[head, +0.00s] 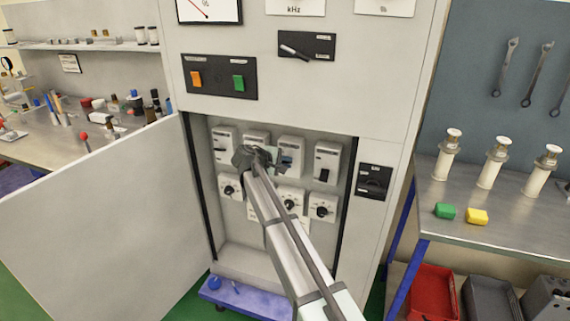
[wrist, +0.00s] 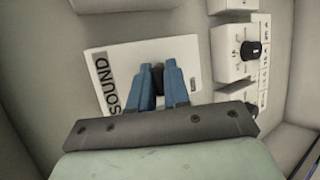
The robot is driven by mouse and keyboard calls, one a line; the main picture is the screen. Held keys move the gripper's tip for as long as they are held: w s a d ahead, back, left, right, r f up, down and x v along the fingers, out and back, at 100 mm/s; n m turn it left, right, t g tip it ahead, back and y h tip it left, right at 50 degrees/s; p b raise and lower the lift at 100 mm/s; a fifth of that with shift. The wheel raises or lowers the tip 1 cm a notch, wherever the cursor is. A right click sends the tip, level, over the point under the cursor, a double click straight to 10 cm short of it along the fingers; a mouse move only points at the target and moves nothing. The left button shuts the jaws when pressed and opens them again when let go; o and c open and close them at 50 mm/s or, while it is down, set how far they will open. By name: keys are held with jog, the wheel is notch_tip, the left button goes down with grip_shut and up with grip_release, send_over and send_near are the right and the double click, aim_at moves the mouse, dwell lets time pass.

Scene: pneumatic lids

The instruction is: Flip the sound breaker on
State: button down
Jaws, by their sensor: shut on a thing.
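The sound breaker (head: 292,143) is a white unit in the open cabinet, seemingly third from the left in the upper row. In the wrist view, its white face (wrist: 125,62) carries the label SOUND. My gripper (head: 286,158) reaches into the cabinet at this breaker. Its blue fingers (wrist: 158,84) are closed on either side of the black switch lever (wrist: 158,72). The fingers hide much of the lever, and I cannot tell whether it is on or off.
Other breakers (head: 327,162) stand on both sides, with rotary knobs (head: 322,207) below. The open cabinet door (head: 95,225) is at left. A workbench (head: 500,210) is at right.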

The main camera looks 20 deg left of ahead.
jog(key=c, duration=1.2)
grip_release()
jog(key=shift+s+f+m+t, duration=0.3)
jog(key=shift+f+t, duration=0.2)
jog(key=shift+t, duration=0.5)
jog(key=v, duration=1.3)
jog(key=shift+s+d+f+m+g+y, duration=0.7)
jog(key=shift+s+f+g, duration=0.55)
jog(key=shift+s+f, duration=1.75)
jog(key=shift+s+d+f+m+g+y, duration=0.65)
jog(key=shift+s+f+g, duration=0.75)
jog(key=shift+f, duration=2.95)
jog(key=shift+s+d+f+m+g+y, duration=0.65)
jog(key=shift+s+f+g, duration=0.5)
jog(key=shift+s+f, duration=1.9)
jog(key=shift+w+a+f, duration=0.1)
jog(key=shift+w+f, duration=0.55)
jog(key=shift+w, duration=0.05)
